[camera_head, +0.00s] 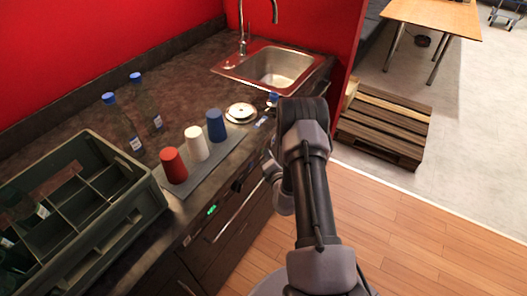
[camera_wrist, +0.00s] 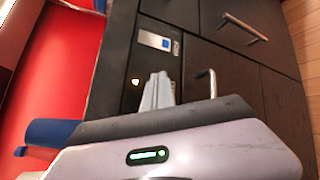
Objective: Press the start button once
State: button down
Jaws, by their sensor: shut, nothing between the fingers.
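My gripper (camera_wrist: 157,82) shows in the wrist view as two pale grey fingers held together, with nothing between them. They point at a dark front panel (camera_wrist: 128,62) and hide part of it. A small glowing yellowish mark (camera_wrist: 135,82) sits on this panel, just left of the fingertips. A silver plate with a small blue patch (camera_wrist: 155,40) lies beyond the tips. I cannot tell for sure which of these is the start button, or whether the fingertips touch the panel. In the head view, a green lit display (camera_head: 211,210) shows on the counter front; my arm hides the fingers.
Dark cabinet fronts with bar handles (camera_wrist: 245,28) lie right of the fingers; another handle (camera_wrist: 206,84) is close. On the counter are red (camera_head: 173,167), white (camera_head: 196,145) and blue (camera_head: 216,126) cups, two bottles, a green crate (camera_head: 150,196) and a sink (camera_head: 272,68).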

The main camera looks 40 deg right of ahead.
jog(key=shift+s, duration=0.1)
dwell(0.3)
jog(key=shift+s+d, duration=0.3)
jog(key=shift+s, duration=0.3)
jog(key=s, duration=0.1)
jog(key=s+d, duration=0.1)
jog(key=s, duration=0.1)
jog(key=s+d, duration=0.1)
jog(key=shift+s, duration=0.3)
dwell(0.5)
